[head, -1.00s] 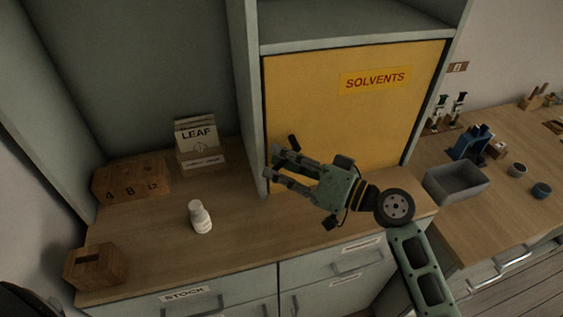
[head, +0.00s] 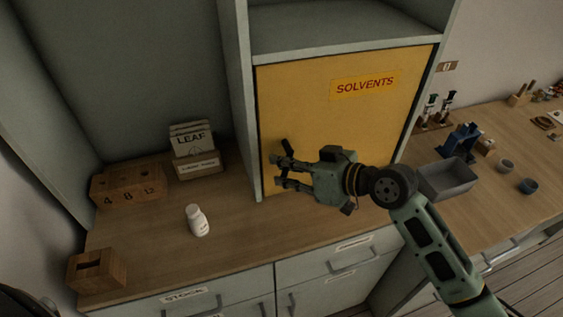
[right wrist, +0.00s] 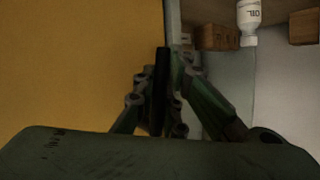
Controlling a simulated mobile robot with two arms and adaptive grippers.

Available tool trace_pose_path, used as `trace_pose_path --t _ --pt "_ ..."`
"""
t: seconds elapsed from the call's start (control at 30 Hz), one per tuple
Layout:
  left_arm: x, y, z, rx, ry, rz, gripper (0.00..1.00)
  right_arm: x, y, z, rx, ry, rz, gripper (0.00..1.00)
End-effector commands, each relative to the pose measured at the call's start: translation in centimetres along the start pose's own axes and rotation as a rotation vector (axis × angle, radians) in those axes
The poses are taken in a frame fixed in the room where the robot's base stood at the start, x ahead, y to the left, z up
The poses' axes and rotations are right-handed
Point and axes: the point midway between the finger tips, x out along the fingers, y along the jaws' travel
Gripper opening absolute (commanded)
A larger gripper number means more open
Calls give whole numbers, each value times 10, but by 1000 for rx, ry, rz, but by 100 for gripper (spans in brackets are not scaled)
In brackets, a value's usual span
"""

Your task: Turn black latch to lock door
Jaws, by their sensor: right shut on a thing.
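The yellow door (head: 340,130) marked SOLVENTS stands closed in its grey cabinet frame. The black latch (head: 286,146) is near its lower left edge; its upper end shows above my fingers in the head view, tilted to the upper left. My right gripper (head: 277,172) reaches in from the right and is shut on the latch. In the right wrist view the latch (right wrist: 161,80) stands as a dark bar between the two fingers (right wrist: 160,100), beside the door's edge. The fingers hide its lower part. My left gripper is not in view.
A numbered wooden block (head: 128,184), a card box (head: 198,165) and a slotted block (head: 96,270) are further left. A grey bin (head: 447,180) is on the right bench.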

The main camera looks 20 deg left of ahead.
Motion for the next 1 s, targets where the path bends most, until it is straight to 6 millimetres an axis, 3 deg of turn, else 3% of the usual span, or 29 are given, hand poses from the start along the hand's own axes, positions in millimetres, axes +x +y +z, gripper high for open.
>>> trace_pose_path --t 0.33,0.97,1.0 --pt "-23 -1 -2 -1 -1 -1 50 -5 7 -1 -131 -99 73 0" --pt "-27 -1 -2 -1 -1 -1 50 -6 10 2 -167 -126 94 0" --pt "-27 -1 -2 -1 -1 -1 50 -6 10 2 -167 -126 94 14"
